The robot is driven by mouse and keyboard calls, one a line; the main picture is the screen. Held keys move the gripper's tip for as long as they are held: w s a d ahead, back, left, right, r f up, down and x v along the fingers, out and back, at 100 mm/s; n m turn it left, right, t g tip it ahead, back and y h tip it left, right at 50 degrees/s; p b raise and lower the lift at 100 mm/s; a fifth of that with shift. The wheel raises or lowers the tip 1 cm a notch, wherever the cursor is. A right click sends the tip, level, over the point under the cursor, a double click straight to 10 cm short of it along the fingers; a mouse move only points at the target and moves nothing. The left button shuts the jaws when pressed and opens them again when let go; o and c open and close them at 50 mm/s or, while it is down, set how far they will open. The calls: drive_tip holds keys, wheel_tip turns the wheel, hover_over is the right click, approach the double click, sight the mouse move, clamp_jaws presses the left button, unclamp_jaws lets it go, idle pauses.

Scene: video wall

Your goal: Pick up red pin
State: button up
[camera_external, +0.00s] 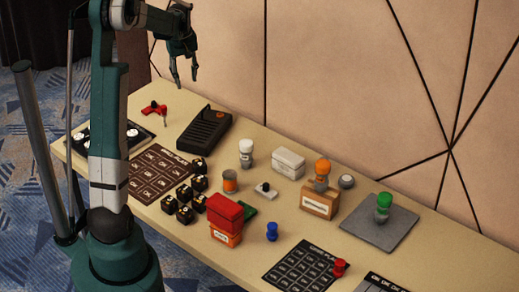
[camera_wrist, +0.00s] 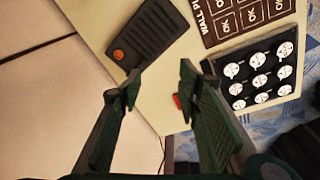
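The red pin (camera_external: 340,267), a small upright peg, stands at the corner of a dark printed card near the table's front right in the external view. My gripper (camera_external: 185,83) is open and empty, raised above the far left part of the table, well away from that pin. In the wrist view, my gripper (camera_wrist: 157,88) has its two fingers apart with bare table between them. A small red thing (camera_wrist: 178,101) shows partly behind the right finger; it seems to be the odd-shaped red object (camera_external: 154,109) at the table's far left.
A black ribbed device (camera_external: 204,129) lies near my gripper. Black cubes, a red box (camera_external: 225,211), a blue pin (camera_external: 272,232), a white box (camera_external: 288,162), an orange-topped pin on a wooden block (camera_external: 319,203) and a green pin (camera_external: 383,207) on a grey plate crowd the table. The wall is close behind.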

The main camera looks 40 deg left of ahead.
sight(163, 106)
drive_tip(key=a+f+n, duration=0.1)
drive_tip(key=a+f, duration=0.3)
drive_tip(key=a, duration=0.1)
drive_tip(key=a+f+n+g, duration=0.1)
drive_tip(key=a+f, duration=0.3)
drive_tip(key=a, duration=0.1)
drive_tip(key=a+f+n, duration=0.1)
drive_tip(key=a+f, duration=0.4)
drive_tip(key=shift+w+a+f+n+h, duration=0.1)
drive_tip(key=shift+w+a+n+h, duration=0.1)
drive_tip(key=shift+a+n+h, duration=0.15)
drive_tip(key=shift+f, duration=1.3)
drive_tip(key=shift+w+f+b, duration=0.1)
drive_tip(key=shift+f+b, duration=0.25)
drive_tip(key=shift+f, duration=2.25)
drive_tip(key=shift+c, duration=0.2)
drive_tip(key=c, duration=1)
